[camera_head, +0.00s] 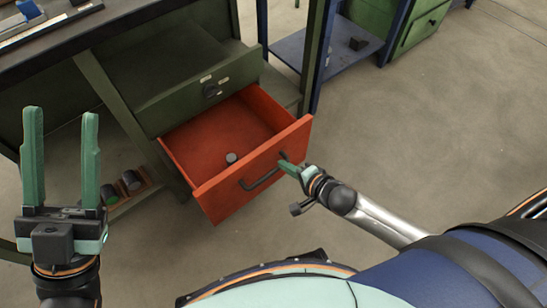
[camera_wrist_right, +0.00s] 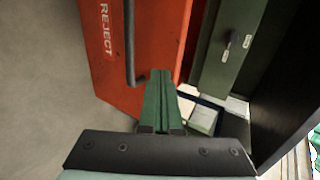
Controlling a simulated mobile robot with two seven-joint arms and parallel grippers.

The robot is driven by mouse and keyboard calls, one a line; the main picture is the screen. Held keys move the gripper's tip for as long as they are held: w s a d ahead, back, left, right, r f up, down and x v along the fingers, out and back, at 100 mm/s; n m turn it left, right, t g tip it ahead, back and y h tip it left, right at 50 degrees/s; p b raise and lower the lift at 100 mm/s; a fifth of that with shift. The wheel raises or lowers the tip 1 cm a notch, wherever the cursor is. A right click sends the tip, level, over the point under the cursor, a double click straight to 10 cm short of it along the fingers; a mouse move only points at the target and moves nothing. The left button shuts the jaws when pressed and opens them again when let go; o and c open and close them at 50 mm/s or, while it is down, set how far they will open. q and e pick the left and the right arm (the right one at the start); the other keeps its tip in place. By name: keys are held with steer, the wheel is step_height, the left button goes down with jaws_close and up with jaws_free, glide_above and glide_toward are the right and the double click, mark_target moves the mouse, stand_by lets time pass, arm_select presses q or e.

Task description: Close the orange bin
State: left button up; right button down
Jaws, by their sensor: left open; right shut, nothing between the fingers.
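The orange bin (camera_head: 222,201) is a drawer standing pulled out below a green drawer in the workbench. In the right wrist view the orange front (camera_wrist_right: 160,40) shows a REJECT label (camera_wrist_right: 107,30) and the handle (camera_wrist_right: 130,45). My right gripper (camera_head: 284,164) is shut and empty, its tips at the right end of the handle; I cannot tell whether they touch. Its fingers also show in the wrist view (camera_wrist_right: 160,76). My left gripper (camera_head: 62,112) is open and empty, pointing up at the left.
Dark cylinders (camera_head: 131,180) sit on a low shelf left of the bin. A blue-framed shelf (camera_head: 325,55) stands behind. The floor (camera_head: 430,130) to the right is clear.

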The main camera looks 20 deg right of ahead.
mark_target(267, 151)
steer(key=shift+w+a+f+b, duration=0.15)
steer(key=shift+w+a+b, duration=0.15)
steer(key=shift+w, duration=0.55)
steer(key=shift+w+a+f+b, duration=0.15)
steer(key=shift+w+a, duration=0.2)
steer(key=shift+w, duration=0.45)
steer(key=shift+w+a+f+b, duration=0.15)
steer(key=shift+w+a+b, duration=0.15)
steer(key=shift+w, duration=0.55)
arm_select(q)
step_height(267, 151, down, 2)
steer(key=shift+n, duration=0.3)
steer(key=shift+w, duration=0.1)
arm_select(e)
steer(key=shift+w+r, duration=0.1)
steer(key=shift+w, duration=0.05)
